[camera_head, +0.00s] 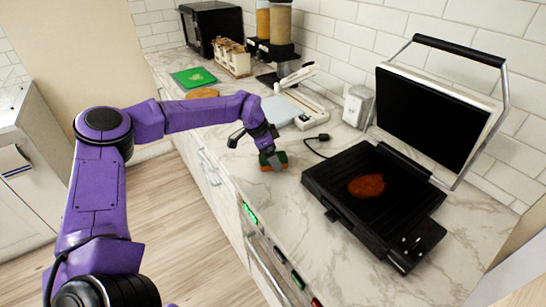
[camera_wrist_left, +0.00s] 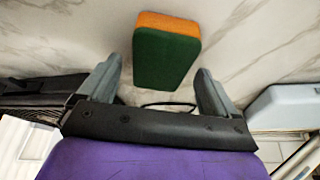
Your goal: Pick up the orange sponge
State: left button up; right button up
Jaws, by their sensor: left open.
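The orange sponge (camera_head: 273,164) has a dark green side and lies on the marble counter near its front edge. In the left wrist view the sponge (camera_wrist_left: 166,52) shows its green face and an orange side at the top. My left gripper (camera_head: 264,147) reaches down over the sponge in the head view, partly hiding it. In the left wrist view the open fingers of my left gripper (camera_wrist_left: 158,82) stand on either side of the sponge's lower end, with gaps on both sides. I cannot tell how deep the sponge sits between them. My right gripper is not in view.
An open black grill (camera_head: 350,195) with a brown patty (camera_head: 367,186) stands right of the sponge. A black cable (camera_head: 316,140) lies behind it. A white slicer (camera_head: 300,103), a green board (camera_head: 194,77) and a black appliance (camera_head: 211,25) stand farther back. Bare counter surrounds the sponge.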

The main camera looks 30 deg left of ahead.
pick_arm(q)
jog(key=shift+d+f, duration=0.1)
jog(key=shift+f, duration=0.15)
jog(key=shift+f+b, duration=0.25)
jog(key=shift+b, duration=0.3)
dwell(0.4)
jog(key=c, duration=1.1)
jog(key=shift+c, duration=0.3)
